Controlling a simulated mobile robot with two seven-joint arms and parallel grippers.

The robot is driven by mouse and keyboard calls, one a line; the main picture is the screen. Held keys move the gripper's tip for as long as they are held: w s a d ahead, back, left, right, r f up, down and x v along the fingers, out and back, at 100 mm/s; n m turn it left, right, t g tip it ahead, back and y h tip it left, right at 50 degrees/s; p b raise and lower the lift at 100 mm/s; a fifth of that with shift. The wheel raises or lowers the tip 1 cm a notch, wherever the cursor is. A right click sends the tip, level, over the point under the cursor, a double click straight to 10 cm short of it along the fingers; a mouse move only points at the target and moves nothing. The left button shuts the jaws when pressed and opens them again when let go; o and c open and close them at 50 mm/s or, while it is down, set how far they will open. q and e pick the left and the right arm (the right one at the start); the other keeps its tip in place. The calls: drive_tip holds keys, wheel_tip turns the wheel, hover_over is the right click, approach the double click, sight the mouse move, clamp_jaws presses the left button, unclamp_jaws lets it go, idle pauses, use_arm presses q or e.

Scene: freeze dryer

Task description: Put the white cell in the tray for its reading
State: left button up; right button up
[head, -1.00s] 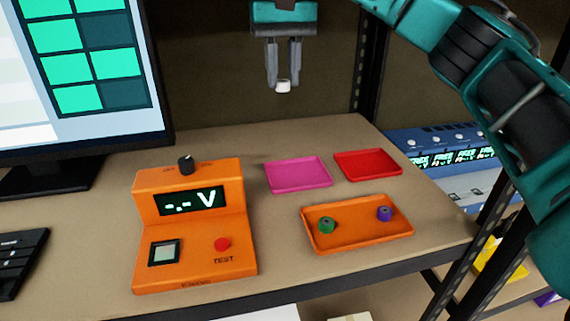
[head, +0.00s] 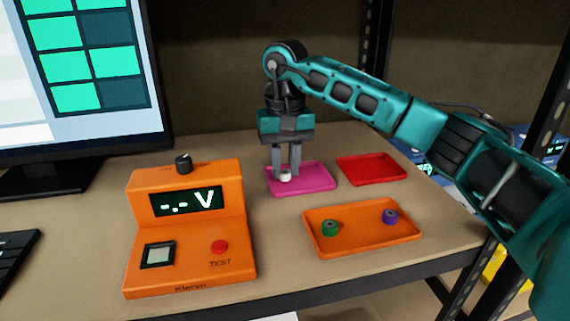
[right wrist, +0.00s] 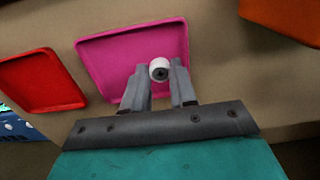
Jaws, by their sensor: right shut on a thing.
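The white cell (head: 286,176) is a small white cylinder with a dark centre on its end. My right gripper (head: 285,172) is shut on it, over the pink tray (head: 315,183). In the right wrist view the cell (right wrist: 159,69) shows between the fingertips (right wrist: 158,80), in front of the pink tray (right wrist: 110,58). I cannot tell whether the cell touches the tray floor. The orange tester (head: 190,240) stands at the left, its display reading "-.- V". My left gripper is not in view.
A red tray (head: 372,169) lies empty right of the pink one. An orange tray (head: 362,246) in front holds a green cell (head: 330,228) and a purple cell (head: 390,217). A monitor (head: 158,90) and keyboard (head: 14,262) are at the left.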

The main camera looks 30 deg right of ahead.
sight(285, 172)
drive_tip(key=shift+f, duration=0.2)
drive_tip(key=o, duration=0.5)
drive_tip(key=shift+o, duration=0.2)
drive_tip(key=shift+r, duration=0.1)
wheel_tip(285, 172, up, 12)
drive_tip(key=p, duration=0.1)
idle(0.5)
